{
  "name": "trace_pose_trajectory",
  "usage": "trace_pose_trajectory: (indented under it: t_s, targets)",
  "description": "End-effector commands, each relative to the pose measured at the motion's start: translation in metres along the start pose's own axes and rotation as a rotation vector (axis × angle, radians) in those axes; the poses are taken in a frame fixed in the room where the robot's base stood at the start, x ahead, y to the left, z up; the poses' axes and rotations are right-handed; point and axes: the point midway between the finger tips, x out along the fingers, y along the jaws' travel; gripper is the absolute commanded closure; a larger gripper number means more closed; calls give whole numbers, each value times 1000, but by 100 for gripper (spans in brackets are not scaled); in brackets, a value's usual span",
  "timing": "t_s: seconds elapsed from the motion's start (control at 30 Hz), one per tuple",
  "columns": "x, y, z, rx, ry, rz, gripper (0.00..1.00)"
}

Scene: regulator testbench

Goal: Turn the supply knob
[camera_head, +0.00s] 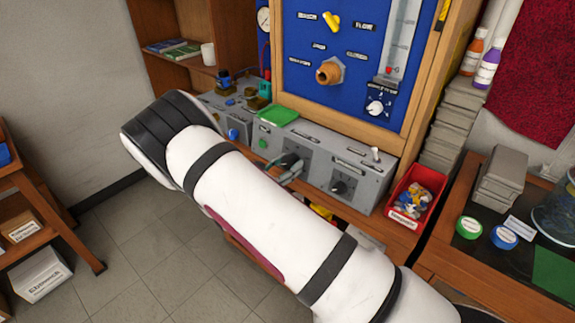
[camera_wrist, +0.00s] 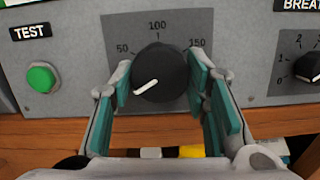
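A round black knob (camera_wrist: 162,72) sits on the grey panel, with a scale marked 50, 100 and 150 around it. Its white pointer line points to the lower left. No name label for this knob shows in the wrist view. My gripper (camera_wrist: 160,75) has its teal-padded fingers on either side of the knob, left and right. The fingers are spread, and narrow gaps seem to show at the knob's sides; contact is unclear. In the head view, my gripper (camera_head: 286,171) is small at the panel front, partly hidden by my arm, with the knob (camera_head: 292,161) beside it.
A green TEST button (camera_wrist: 42,77) is left of the knob and a smaller black knob (camera_wrist: 309,67) is right. A wooden ledge (camera_wrist: 40,131) runs below the panel. A red bin (camera_head: 414,198) of small parts stands right of the grey console (camera_head: 375,180).

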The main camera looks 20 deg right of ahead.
Motion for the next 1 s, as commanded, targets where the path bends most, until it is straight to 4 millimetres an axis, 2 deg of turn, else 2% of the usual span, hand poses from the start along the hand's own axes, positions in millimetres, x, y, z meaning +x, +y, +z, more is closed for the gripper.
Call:
trace_pose_trajectory:
  t_s: [0.27, 0.47, 1.0]
  targets:
    - [0, 0, 0, 14, 0, -4, 86]
    - [0, 1, 0, 87, -1, -19, 86]
    - [0, 4, 0, 544, 0, -111, 86]
